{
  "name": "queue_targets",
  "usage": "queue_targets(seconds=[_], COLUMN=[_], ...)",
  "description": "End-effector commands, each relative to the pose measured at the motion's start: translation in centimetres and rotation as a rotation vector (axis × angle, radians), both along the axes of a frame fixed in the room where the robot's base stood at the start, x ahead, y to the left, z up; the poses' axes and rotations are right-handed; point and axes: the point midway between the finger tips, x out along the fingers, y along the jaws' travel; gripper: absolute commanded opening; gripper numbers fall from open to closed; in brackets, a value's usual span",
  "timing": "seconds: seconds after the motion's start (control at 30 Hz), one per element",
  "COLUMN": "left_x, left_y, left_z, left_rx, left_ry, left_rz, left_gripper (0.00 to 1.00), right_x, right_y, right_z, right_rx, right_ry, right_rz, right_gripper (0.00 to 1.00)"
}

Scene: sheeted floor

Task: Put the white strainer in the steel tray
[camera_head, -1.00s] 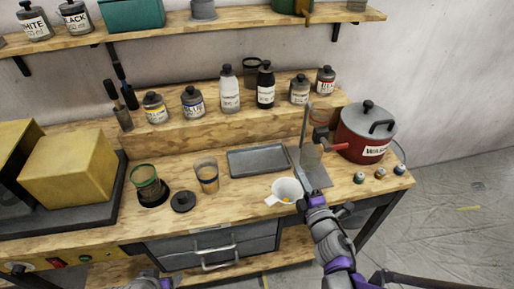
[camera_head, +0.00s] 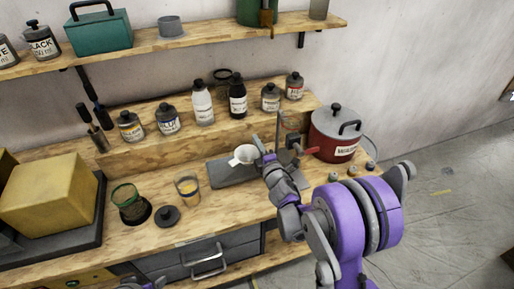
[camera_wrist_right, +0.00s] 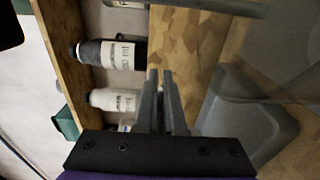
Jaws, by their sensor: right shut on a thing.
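The white strainer (camera_head: 243,155) is a small white cup, held up over the steel tray and tilted. The steel tray (camera_head: 222,176) is a flat grey rectangle on the workbench; the strainer and my right arm partly cover it. My right gripper (camera_head: 259,148) is shut on the strainer at its right side. In the right wrist view the two fingers (camera_wrist_right: 162,98) are close together, and the strainer cannot be made out there. Of my left arm, only a small part shows at the bottom edge of the head view; its gripper is out of view.
A stand (camera_head: 279,130) with a grey base is close right of my right gripper. Several bottles (camera_head: 203,103) line the raised step behind the tray. A glass (camera_head: 187,187), a black lid (camera_head: 167,216) and a green mesh cup (camera_head: 128,203) are left of the tray.

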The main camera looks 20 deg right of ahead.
Motion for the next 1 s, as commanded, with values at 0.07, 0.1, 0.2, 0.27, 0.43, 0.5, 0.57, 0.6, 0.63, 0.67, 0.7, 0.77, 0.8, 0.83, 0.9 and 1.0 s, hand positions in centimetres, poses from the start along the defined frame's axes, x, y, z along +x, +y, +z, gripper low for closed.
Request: queue_targets(seconds=[0.07,0.1,0.2,0.27,0.43,0.5,0.57,0.6,0.63,0.67,0.7,0.77,0.8,0.83,0.9,1.0], left_x=[0.0,-0.1,-0.1,0.0,0.0,0.0,-0.1,-0.1,-0.2,-0.1,-0.1,-0.1,-0.1,-0.1,-0.1,-0.1], left_y=[0.0,0.0,0.0,0.0,0.0,0.0,0.0,0.0,0.0,0.0,0.0,0.0,0.0,0.0,0.0,0.0], left_z=[-0.1,-0.1,-0.1,-0.1,-0.1,-0.1,-0.2,-0.4,-0.4,-0.4,-0.3,-0.3,-0.3,-0.3,-0.3,-0.3], left_rx=[0.0,0.0,0.0,0.0,0.0,0.0,0.0,0.0,0.0,0.0,0.0,0.0,0.0,0.0,0.0,0.0], left_ry=[0.001,0.001,0.001,0.001,0.001,0.001,0.002,0.003,0.003,0.003,0.003,0.003,0.002,0.002,0.002,0.002], left_rz=[0.0,0.0,0.0,0.0,0.0,0.0,0.0,0.0,0.0,0.0,0.0,0.0,0.0,0.0,0.0,0.0], left_gripper=[0.65,0.65,0.65,0.65,0.65,0.65,0.65,0.65,0.65,0.65,0.65,0.65,0.65,0.65,0.65,0.65], right_x=[0.0,0.0,-0.1,-0.1,-0.1,-0.1,-0.1,-0.1,-0.1,-0.1,-0.1,-0.1,-0.1,-0.1,-0.1,-0.1], right_y=[0.0,0.0,0.0,0.0,0.0,0.0,0.0,0.0,0.0,0.0,0.0,0.0,0.0,0.0,0.0,0.0], right_z=[-1.4,-1.9,-2.9,-3.1,-3.1,-3.1,-3.3,-3.5,-3.6,-3.5,-3.4,-3.4,-3.4,-3.4,-3.4,-3.4], right_rx=[0.0,0.0,0.0,0.0,0.0,0.0,0.0,0.001,0.001,0.0,0.0,0.0,0.0,0.0,0.0,0.0], right_ry=[0.001,0.001,0.001,0.001,0.001,0.001,0.001,0.001,0.001,0.001,0.001,0.001,0.001,0.001,0.001,0.001], right_rz=[0.0,0.0,0.0,0.0,0.0,0.0,0.0,0.0,0.0,0.0,0.0,0.0,0.0,0.0,0.0,0.0], right_gripper=[0.0,0.0,0.0,0.0,0.0,0.0,0.0,0.0,0.0,0.11,0.19,0.29,0.36,0.36,0.36,0.36])
